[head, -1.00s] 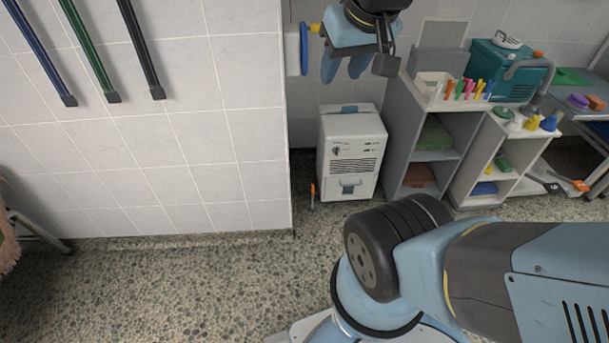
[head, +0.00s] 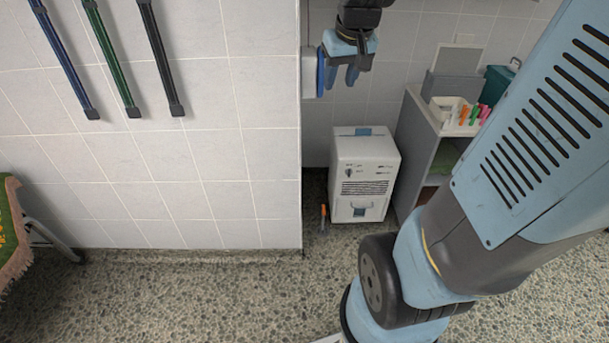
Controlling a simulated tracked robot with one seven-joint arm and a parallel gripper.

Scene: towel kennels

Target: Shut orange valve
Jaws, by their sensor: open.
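My gripper (head: 342,80) hangs at the upper middle of the head view, pointing down with its fingers apart and nothing seen between them. A small upright orange piece (head: 323,213) stands low by the wall corner, left of a white cabinet-like machine, well below my gripper. It may be the orange valve, but it is too small to tell.
The white machine (head: 364,175) stands on the floor below my gripper. A grey shelf unit (head: 415,130) stands to its right, partly behind my arm. Blue, green and black bars (head: 155,55) hang on the left wall. Floor (head: 200,290) in front is clear.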

